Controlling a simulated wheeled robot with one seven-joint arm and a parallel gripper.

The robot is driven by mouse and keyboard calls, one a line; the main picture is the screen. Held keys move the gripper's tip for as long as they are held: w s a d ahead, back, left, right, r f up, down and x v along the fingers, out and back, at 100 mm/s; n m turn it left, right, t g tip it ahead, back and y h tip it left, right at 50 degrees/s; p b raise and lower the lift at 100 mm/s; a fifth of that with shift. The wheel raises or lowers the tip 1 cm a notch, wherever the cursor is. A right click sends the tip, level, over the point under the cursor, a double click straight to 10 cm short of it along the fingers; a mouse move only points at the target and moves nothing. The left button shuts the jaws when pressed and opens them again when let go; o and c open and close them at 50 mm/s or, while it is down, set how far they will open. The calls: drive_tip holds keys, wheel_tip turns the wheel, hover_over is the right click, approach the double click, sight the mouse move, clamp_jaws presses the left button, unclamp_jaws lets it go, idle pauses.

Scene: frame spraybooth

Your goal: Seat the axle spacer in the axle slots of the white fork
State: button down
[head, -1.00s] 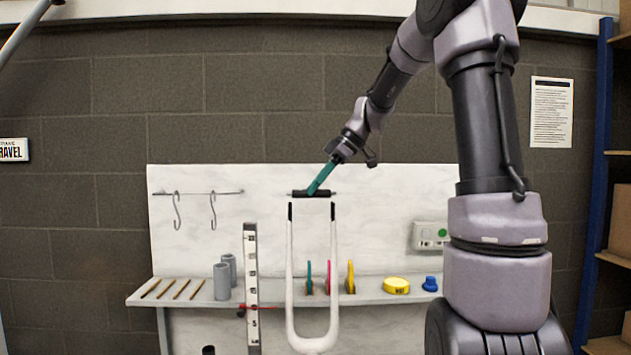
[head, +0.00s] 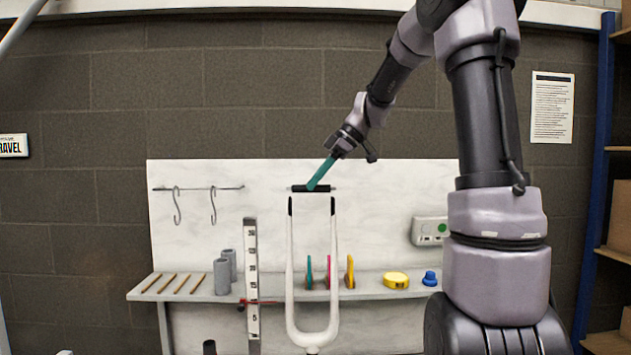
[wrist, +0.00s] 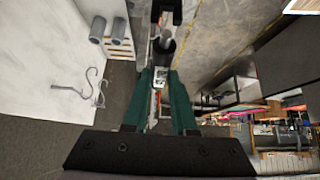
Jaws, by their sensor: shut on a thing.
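The axle spacer (head: 313,188) is a short black cylinder with thin pale ends, lying about level in the head view. My gripper (head: 320,174) is shut on its middle with teal fingers, reaching down from the upper right. The spacer appears just above the two black tips of the white fork (head: 289,265), which stands upright with its tines up. In the wrist view, the black spacer (wrist: 162,51) extends beyond my teal fingers (wrist: 163,88), its pale end pointing toward a black block that looks like a fork tip. The slots themselves are too small to make out.
A pale back panel (head: 230,235) with two hooks stands behind the fork. The shelf (head: 375,294) holds grey tubes (head: 222,277), coloured upright pieces, a yellow tape measure (head: 396,281) and a blue knob (head: 430,278). A ruler (head: 252,290) stands left of the fork.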

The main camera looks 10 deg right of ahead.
sight(316, 191)
drive_tip(key=shift+f, duration=1.7)
drive_tip(key=c, duration=0.6)
unclamp_jaws()
drive_tip(key=shift+c, duration=0.2)
drive_tip(key=v, duration=1.1)
drive_tip(key=shift+s, duration=0.1)
drive_tip(key=s+a+f+m+t+h, duration=0.1)
drive_tip(key=s+f+m+t+h, duration=0.1)
drive_tip(key=s+m, duration=0.8)
drive_tip(key=s+a+f+m+t+h, duration=0.1)
drive_tip(key=s+f+m+t+h, duration=0.2)
drive_tip(key=s+m, duration=0.7)
drive_tip(key=shift+s+f+t+h, duration=0.3)
drive_tip(key=shift+s+f+t, duration=0.1)
drive_tip(key=shift+s+f, duration=0.35)
